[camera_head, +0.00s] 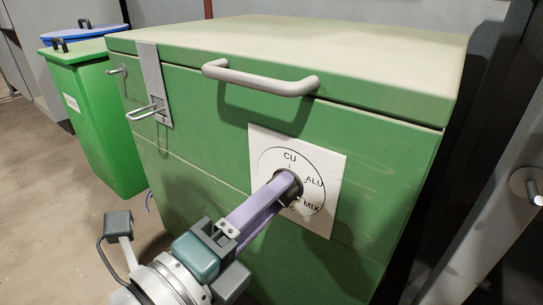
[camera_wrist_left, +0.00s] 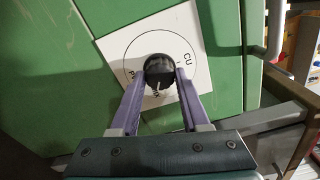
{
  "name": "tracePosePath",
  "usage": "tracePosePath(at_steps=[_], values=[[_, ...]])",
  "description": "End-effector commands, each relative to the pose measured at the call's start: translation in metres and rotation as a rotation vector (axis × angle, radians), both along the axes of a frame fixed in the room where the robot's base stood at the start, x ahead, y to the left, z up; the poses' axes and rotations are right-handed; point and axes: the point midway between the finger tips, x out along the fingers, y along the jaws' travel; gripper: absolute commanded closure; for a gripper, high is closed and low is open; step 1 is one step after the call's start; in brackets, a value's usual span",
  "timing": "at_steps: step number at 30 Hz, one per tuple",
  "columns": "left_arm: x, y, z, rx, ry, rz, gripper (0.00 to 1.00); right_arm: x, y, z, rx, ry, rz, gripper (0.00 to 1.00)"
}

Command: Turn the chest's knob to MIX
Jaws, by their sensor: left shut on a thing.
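The green chest (camera_head: 381,170) has a square white dial plate (camera_head: 330,170) on its front. The plate carries a ring with the labels CU, ALU and MIX and a partly covered one at the bottom. The black knob (camera_head: 295,187) sits at the ring's middle. My left gripper (camera_head: 284,184) is shut on the knob, with its purple fingers reaching it from the lower left. In the left wrist view the knob (camera_wrist_left: 159,68) lies between the two fingertips. My right gripper is not in view.
The closed lid has a grey bar handle (camera_head: 260,78); a metal latch (camera_head: 153,85) hangs at the chest's left. A green bin (camera_head: 100,125) and a blue-lidded bin (camera_head: 85,33) stand further left. Bare floor (camera_head: 45,190) lies in front of them.

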Motion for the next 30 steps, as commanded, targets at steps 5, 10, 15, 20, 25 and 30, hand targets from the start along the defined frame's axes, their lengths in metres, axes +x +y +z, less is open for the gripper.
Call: tracePosePath(at_steps=[5,10,15,20,25,30], values=[[0.000,0.000,0.000,0.000,0.002,0.001,1.00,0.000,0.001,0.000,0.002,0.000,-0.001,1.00],[0.000,0.000,0.000,-0.001,0.002,0.001,0.44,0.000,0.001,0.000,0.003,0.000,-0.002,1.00],[0.000,0.000,0.000,-0.001,0.002,0.000,0.25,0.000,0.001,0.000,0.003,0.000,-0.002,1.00],[0.000,0.000,0.000,-0.002,0.001,0.000,0.24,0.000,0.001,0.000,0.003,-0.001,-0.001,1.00],[-0.004,0.003,0.001,-0.002,0.003,0.000,0.24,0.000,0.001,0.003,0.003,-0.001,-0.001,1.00],[-0.026,0.019,0.003,0.000,0.006,0.001,0.24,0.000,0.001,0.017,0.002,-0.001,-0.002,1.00]])
